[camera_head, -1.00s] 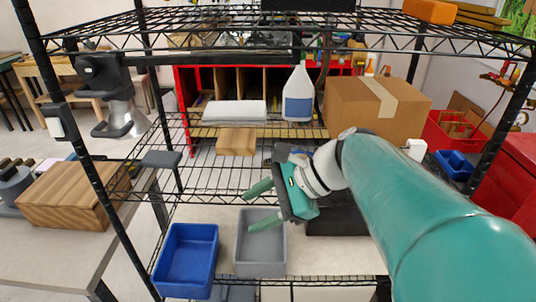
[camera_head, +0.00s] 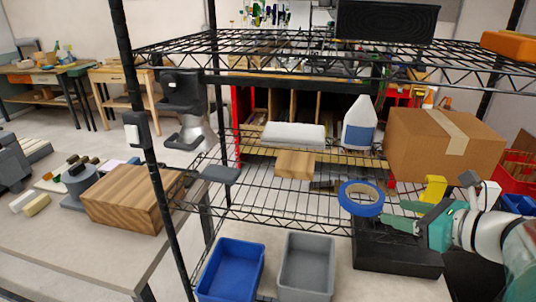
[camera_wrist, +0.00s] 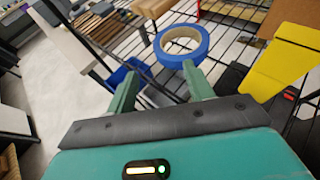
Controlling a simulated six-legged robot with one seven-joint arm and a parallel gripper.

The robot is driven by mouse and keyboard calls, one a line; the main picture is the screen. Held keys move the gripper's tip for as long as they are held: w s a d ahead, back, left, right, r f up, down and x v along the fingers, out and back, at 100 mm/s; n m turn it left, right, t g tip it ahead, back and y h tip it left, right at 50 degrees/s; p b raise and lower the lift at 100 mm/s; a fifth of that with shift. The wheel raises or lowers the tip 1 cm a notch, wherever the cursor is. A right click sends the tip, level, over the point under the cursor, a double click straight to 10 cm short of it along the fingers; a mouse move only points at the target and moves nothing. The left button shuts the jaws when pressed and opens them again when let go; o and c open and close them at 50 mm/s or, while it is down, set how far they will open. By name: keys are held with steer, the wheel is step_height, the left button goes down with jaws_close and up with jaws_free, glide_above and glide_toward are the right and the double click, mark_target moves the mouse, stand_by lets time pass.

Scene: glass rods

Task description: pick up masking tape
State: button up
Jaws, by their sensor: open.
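The masking tape is a blue ring (camera_head: 361,209) with a pale core. It lies on the wire shelf in the head view, in the middle right. My gripper (camera_head: 401,216) is just to its right, with its green fingers pointing left toward it. In the wrist view the tape (camera_wrist: 181,46) is beyond the fingertips, slightly to the right of the middle. The two green fingers (camera_wrist: 160,82) are apart and nothing is between them. The right fingertip overlaps the near rim of the tape in the picture; I cannot tell whether they touch.
A yellow object (camera_head: 433,188) stands behind my gripper, and a cardboard box (camera_head: 420,138) is behind that. A wooden block (camera_head: 295,164) and a white bottle (camera_head: 359,125) are on the shelf. Blue (camera_head: 231,270) and grey (camera_head: 306,265) bins sit below. The upper wire shelf (camera_head: 300,45) hangs overhead.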

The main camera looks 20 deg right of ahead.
mark_target(351, 200)
steer(key=x, duration=1.4)
steer(key=shift+s+f, duration=0.1)
steer(key=shift+f, duration=0.05)
steer(key=c, duration=1.1)
